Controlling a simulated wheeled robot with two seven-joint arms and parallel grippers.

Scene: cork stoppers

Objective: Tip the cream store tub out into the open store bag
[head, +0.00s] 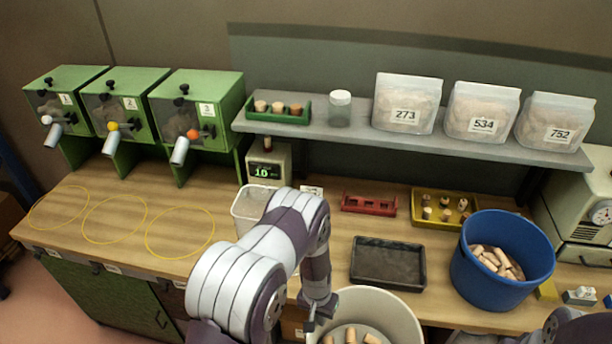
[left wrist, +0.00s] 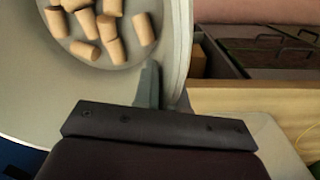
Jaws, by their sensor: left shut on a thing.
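The cream tub (head: 405,314) stands at the bottom centre of the head view with several corks (head: 352,337) in its bottom. My left gripper (head: 318,311) is shut on its left rim. In the left wrist view my gripper (left wrist: 150,88) pinches the tub wall, and the pale tub (left wrist: 180,40) with its loose corks (left wrist: 98,28) fills the upper left. A whitish open-topped container (head: 240,210) stands behind my left arm, partly hidden; I cannot tell if it is the open store bag. My right gripper is not in view.
A blue bucket (head: 470,275) of corks stands to the right of the tub. A dark tray (head: 388,262) lies behind the tub. Labelled bags (head: 405,113) stand on the shelf.

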